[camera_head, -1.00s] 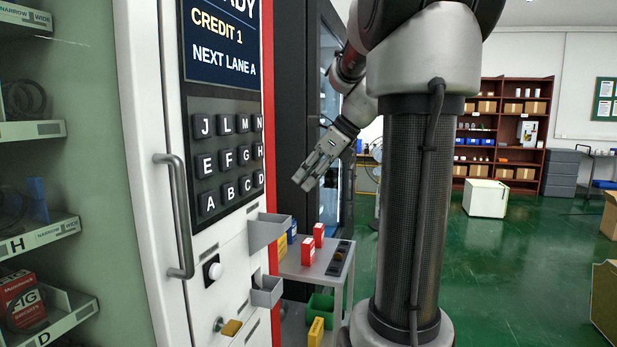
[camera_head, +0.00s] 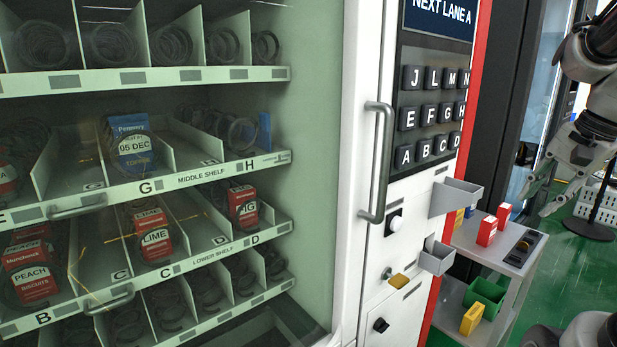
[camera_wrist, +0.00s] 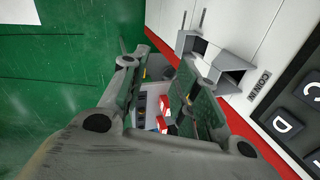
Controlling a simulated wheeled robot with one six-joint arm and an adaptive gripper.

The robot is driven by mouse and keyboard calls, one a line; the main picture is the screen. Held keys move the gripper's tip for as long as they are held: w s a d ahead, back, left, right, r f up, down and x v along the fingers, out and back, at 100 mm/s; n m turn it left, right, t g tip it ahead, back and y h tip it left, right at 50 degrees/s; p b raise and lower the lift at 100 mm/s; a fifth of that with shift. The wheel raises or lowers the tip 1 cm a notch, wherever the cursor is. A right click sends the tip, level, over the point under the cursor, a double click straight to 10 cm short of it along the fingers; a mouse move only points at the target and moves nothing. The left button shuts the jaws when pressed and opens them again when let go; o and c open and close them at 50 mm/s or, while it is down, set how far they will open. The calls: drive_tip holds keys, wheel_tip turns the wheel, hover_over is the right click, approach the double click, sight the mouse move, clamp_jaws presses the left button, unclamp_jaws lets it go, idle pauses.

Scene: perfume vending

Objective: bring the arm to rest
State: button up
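My gripper (camera_head: 541,197) hangs in the air at the right edge of the head view, in front of the vending machine's dark neighbour and right of the keypad (camera_head: 433,112). Its fingers point down and to the left. In the wrist view my gripper (camera_wrist: 163,68) shows two fingers spread apart with a gap between them. Nothing is held in the gap; the small cart's items show beyond it. Most of my arm is outside the head view.
The vending machine's glass front shows boxes on shelves, including a LIME box (camera_head: 156,245). A cart (camera_head: 492,257) carries red boxes (camera_head: 487,231); a green bin (camera_head: 486,297) sits below.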

drive_tip(key=s+a+f+n+h, duration=0.1)
drive_tip(key=s+a+f+n, duration=0.1)
drive_tip(key=s+a+n, duration=0.6)
drive_tip(key=shift+s+a+f+n+t+h, duration=0.3)
drive_tip(key=shift+s+n, duration=0.75)
drive_tip(key=shift+n, duration=1.25)
